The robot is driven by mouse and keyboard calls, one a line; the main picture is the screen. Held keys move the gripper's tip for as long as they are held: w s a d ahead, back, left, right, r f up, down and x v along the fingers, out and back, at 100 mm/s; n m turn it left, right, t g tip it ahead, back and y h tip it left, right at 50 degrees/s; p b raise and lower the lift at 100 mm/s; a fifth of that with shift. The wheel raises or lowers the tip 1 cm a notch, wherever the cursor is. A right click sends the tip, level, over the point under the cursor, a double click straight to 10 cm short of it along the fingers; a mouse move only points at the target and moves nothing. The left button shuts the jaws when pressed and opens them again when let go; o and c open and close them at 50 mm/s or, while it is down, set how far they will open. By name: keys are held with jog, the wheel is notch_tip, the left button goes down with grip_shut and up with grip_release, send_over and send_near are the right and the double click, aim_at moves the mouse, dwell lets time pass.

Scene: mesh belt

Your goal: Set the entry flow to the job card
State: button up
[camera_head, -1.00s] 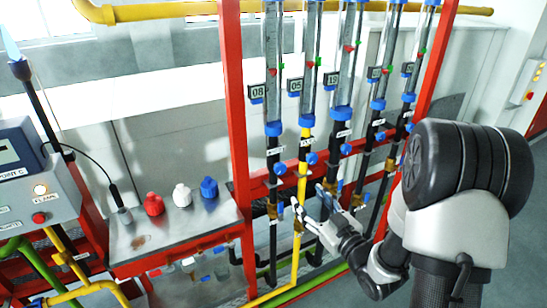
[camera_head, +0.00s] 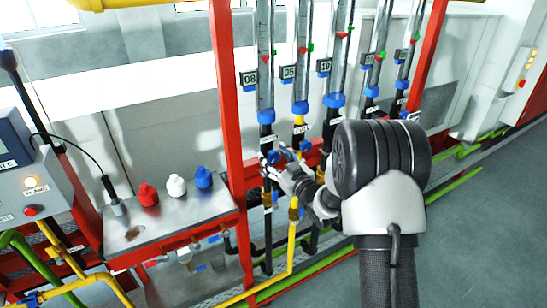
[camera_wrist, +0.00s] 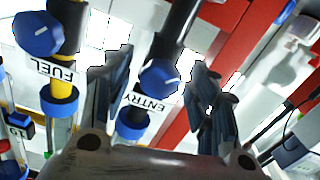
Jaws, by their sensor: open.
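The entry line is the black pipe with the "ENTRY" label (camera_wrist: 143,103) in the wrist view. Its blue knob (camera_wrist: 158,78) has a white pointer line and lies between my open fingers. In the head view, my gripper (camera_head: 272,168) is at the lower part of the leftmost tube (camera_head: 265,85), and largely covers the knob there. That tube has a tag reading 08 (camera_head: 249,79), with red and green markers beside it. I cannot tell whether the fingers touch the knob. I cannot make out a job card.
The yellow fuel pipe, with its own blue knob (camera_wrist: 38,33), runs close beside the entry line. More tubes stand to the right. A red upright (camera_head: 228,120) stands just left. A metal bench (camera_head: 180,222) holds red, white and blue caps. A control box (camera_head: 35,185) is far left.

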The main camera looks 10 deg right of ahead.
jog(key=shift+w+a, duration=0.2)
jog(key=shift+w, duration=0.3)
